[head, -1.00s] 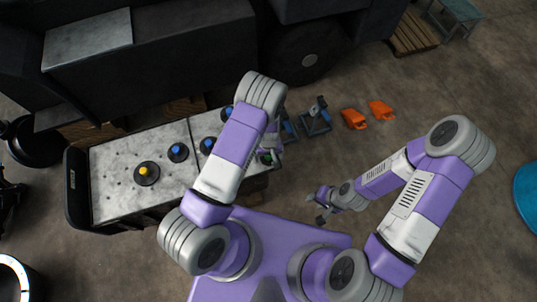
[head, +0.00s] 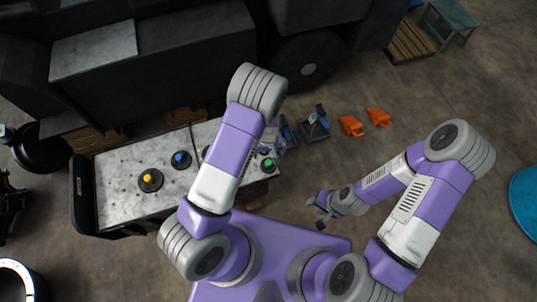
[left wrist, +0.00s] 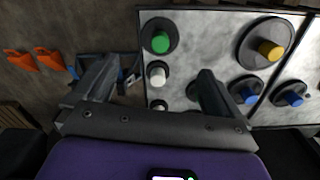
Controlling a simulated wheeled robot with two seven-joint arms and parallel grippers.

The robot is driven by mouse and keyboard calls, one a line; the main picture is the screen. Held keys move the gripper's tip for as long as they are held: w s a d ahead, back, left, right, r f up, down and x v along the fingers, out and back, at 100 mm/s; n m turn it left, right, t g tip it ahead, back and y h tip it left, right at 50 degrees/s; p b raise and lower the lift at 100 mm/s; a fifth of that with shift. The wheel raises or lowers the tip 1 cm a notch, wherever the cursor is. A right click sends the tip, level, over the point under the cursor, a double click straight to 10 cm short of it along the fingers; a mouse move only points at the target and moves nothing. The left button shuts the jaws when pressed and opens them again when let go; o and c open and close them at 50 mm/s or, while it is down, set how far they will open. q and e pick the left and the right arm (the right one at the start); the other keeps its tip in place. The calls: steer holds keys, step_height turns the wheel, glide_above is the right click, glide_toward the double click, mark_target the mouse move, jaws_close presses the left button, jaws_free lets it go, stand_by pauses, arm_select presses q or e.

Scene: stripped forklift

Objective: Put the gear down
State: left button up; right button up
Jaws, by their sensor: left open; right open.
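Several dark round gears with coloured knobs stand on the pale, hole-dotted tabletop (head: 120,205). A green-knobbed gear (head: 268,164) is at its right end; it also shows in the left wrist view (left wrist: 159,38). A white-knobbed gear (left wrist: 157,73) sits beside it, seen between my left gripper's fingers. My left gripper (head: 272,143) is open, apart from the green-knobbed gear, and holds nothing; its spread fingers show in the left wrist view (left wrist: 152,85). A yellow-knobbed gear (head: 150,180) and a blue-knobbed gear (head: 181,160) stand further left. My right gripper (head: 322,210) is open and empty over the floor.
A blue-grey stand (head: 314,125) and two orange pieces (head: 350,125) (head: 378,117) are on the floor right of the table. The dark forklift body (head: 180,60) rises behind the table. A wooden pallet (head: 411,42) lies at the back.

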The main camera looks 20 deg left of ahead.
arm_select(q)
steer(key=s+d+m+h, duration=0.2)
steer(key=s+h, duration=0.2)
steer(key=s, duration=1.1)
steer(key=shift+s+d+r+t, duration=0.15)
steer(key=shift+s+d+t, duration=0.05)
steer(key=shift+s+t, duration=0.1)
steer(key=shift+c, duration=0.5)
